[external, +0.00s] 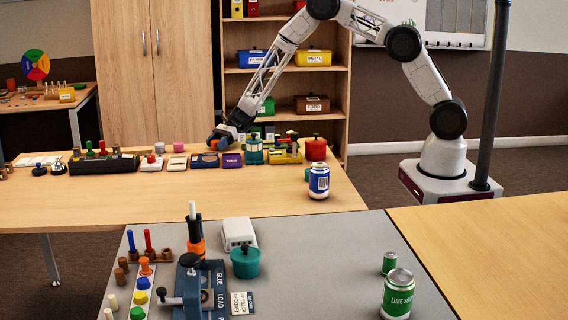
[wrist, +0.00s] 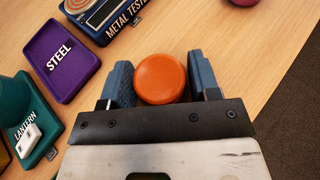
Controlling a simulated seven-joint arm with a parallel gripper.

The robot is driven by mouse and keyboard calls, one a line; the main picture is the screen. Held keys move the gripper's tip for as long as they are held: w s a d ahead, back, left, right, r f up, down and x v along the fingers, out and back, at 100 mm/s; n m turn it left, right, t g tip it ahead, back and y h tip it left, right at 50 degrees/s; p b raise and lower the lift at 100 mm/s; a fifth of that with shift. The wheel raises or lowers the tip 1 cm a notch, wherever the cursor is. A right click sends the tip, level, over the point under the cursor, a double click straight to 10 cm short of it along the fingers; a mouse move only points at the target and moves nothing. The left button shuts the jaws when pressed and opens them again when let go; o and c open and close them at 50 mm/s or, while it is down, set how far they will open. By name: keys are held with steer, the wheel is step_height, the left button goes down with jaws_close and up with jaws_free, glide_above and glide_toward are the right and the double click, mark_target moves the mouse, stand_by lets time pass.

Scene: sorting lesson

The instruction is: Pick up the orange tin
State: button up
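The orange tin (wrist: 160,79) shows in the wrist view as a round orange top between my fingers. My gripper (wrist: 161,78) has one blue finger on each side of it, very close to its sides. I cannot tell whether the fingers press on the tin or leave a thin gap. In the external view my gripper (external: 220,138) is low over the back of the wooden table. The tin is not clearly visible there, behind the gripper and other items.
The purple steel tray (wrist: 62,60), metal tester (wrist: 103,22) and teal lantern (wrist: 10,110) are near my gripper, left in the wrist view. A red pot (external: 316,149) and blue can (external: 319,181) stand to the right. The table's front (external: 150,215) is mostly clear.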

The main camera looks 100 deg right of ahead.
mark_target(216, 141)
steer(key=c, duration=0.5)
steer(key=shift+c, duration=0.2)
steer(key=shift+r, duration=5)
